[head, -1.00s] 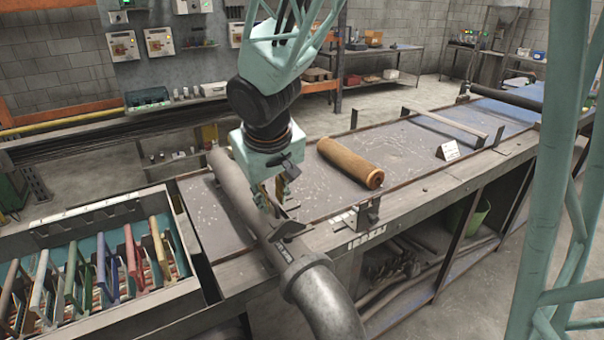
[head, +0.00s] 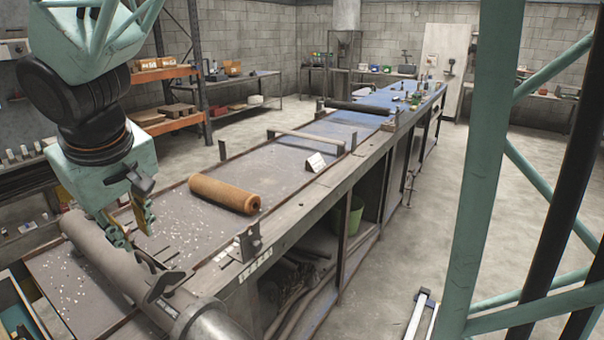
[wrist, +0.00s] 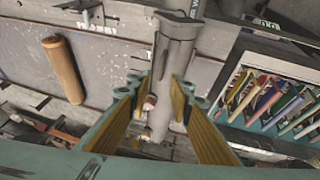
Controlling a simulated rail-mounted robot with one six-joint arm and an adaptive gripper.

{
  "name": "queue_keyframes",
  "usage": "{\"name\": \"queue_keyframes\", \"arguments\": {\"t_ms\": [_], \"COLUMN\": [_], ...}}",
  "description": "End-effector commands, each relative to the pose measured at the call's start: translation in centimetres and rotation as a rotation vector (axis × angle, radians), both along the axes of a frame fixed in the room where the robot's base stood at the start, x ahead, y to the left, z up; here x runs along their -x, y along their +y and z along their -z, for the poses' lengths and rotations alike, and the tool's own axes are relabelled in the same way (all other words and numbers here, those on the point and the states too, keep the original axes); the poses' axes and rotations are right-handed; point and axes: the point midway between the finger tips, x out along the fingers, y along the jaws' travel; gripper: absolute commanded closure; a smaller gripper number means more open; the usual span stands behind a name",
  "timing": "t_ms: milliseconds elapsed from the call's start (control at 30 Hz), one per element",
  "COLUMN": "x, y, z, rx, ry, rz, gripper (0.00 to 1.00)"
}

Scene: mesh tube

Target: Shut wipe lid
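I cannot make out a wipe container or its lid in either view. My gripper (head: 137,226) is over the grey pipe (head: 97,262) at the near end of the long bench. In the wrist view, its two yellow-padded fingers (wrist: 156,92) stand apart with nothing held between them. The grey pipe (wrist: 174,52) shows beyond and between them. Several small items (head: 415,96) stand on the blue far part of the bench, too small to identify.
A brown roll (head: 223,193) lies on the bench (head: 262,165); a small white card (head: 316,161) stands farther along. A rack of coloured frames (wrist: 268,100) is beside the pipe in the wrist view. Floor (head: 420,215) right of the bench is largely clear. A teal lattice post (head: 485,170) blocks part of the view.

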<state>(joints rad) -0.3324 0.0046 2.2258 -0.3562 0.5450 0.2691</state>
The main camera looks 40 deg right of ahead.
Motion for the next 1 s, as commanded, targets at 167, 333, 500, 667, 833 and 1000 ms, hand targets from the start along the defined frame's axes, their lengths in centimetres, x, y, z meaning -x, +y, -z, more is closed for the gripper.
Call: {"name": "queue_keyframes", "arguments": {"t_ms": [167, 333, 500, 667, 833, 1000], "x": [0.4, 0.5, 0.5, 0.5, 1.1, 2.5], "y": [0.0, 0.0, 0.0, 0.0, -0.5, -2.0], "z": [-1.0, -1.2, -1.2, -1.2, -1.5, -2.2], "rx": [-0.002, -0.001, -0.001, -0.001, -0.003, -0.009], "ry": [-0.004, -0.003, -0.003, -0.003, -0.002, 0.0], "rz": [0.0, 0.0, 0.0, 0.0, 0.008, 0.03], "gripper": [0.8, 0.8, 0.8, 0.8, 0.8, 0.8]}}
